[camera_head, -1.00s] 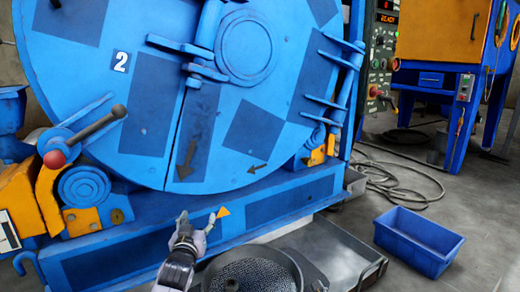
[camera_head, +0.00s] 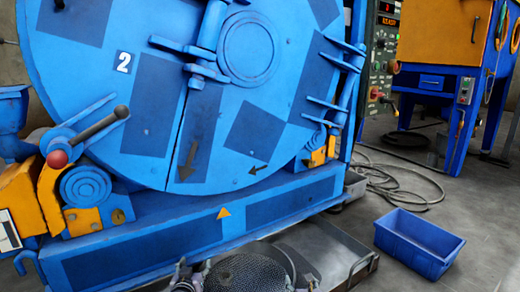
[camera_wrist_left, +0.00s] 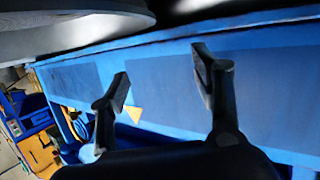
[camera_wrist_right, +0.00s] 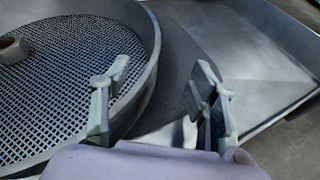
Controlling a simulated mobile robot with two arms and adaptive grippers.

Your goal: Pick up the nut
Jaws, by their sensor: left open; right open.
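The nut (camera_wrist_right: 12,48) is a dull brownish ring lying on the mesh of a round sieve (camera_wrist_right: 150,50), at the far left of the right wrist view. The sieve also shows at the bottom of the head view (camera_head: 250,274); I cannot make out the nut there. My right gripper (camera_wrist_right: 162,66) is open and empty at the sieve's rim, right of the nut and apart from it. My left gripper (camera_wrist_left: 160,64) is open and empty, facing the blue machine base. It shows at the head view's bottom edge (camera_head: 181,268), left of the sieve.
A grey metal tray (camera_head: 335,248) lies beside the sieve. The large blue blaster drum (camera_head: 200,100) and its base (camera_head: 150,240) stand close behind. A blue bin (camera_head: 415,245) and coiled cables (camera_head: 400,180) are on the floor to the right.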

